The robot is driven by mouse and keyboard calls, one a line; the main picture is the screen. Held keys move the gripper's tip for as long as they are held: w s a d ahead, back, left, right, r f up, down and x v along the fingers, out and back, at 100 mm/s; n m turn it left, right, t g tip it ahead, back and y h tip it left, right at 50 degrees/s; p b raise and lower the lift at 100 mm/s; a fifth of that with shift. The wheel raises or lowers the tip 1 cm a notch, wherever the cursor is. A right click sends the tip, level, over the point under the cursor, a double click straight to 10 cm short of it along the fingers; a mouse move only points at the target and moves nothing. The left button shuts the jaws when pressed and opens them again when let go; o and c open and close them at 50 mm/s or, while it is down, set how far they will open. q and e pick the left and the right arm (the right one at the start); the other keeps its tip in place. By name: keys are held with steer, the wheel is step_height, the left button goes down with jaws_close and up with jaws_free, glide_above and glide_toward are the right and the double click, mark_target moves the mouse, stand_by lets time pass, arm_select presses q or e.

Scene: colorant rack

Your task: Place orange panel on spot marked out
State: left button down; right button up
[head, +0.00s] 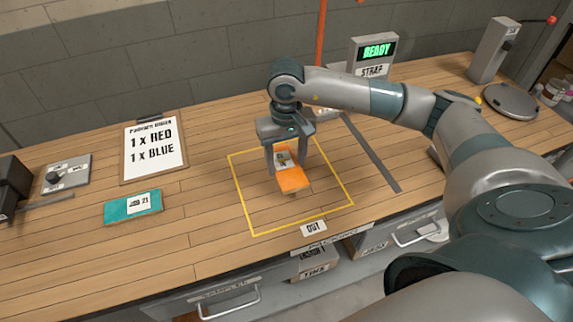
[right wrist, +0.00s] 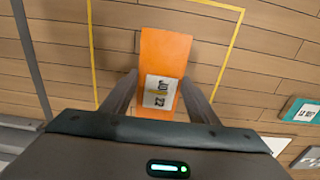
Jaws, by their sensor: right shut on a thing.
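The orange panel (head: 292,181) carries a white label and is held between the fingers of my right gripper (head: 287,172). In the right wrist view the panel (right wrist: 165,62) sticks out past the two fingers of my right gripper (right wrist: 160,98), which are shut on it. In the head view both are inside the yellow square outline (head: 342,190) on the wooden bench. The outline (right wrist: 230,48) also shows in the right wrist view around the panel. I cannot tell whether the panel touches the bench. My left gripper is not in view.
A teal panel (head: 121,208) lies left of the outline, below a clipboard (head: 154,150) reading 1 x RED, 1 x BLUE. An OUT label (head: 313,228) is at the front edge. A dark strip (head: 370,152) lies to the right. A READY display (head: 376,53) stands behind.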

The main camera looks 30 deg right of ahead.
steer(key=shift+w+d+f, duration=0.35)
steer(key=shift+w, duration=0.1)
steer(key=shift+f+p, duration=0.55)
steer(key=shift+f, duration=0.05)
step_height(320, 180, down, 2)
steer(key=shift+p, duration=0.5)
steer(key=shift+f, duration=0.4)
steer(key=shift+f, duration=0.1)
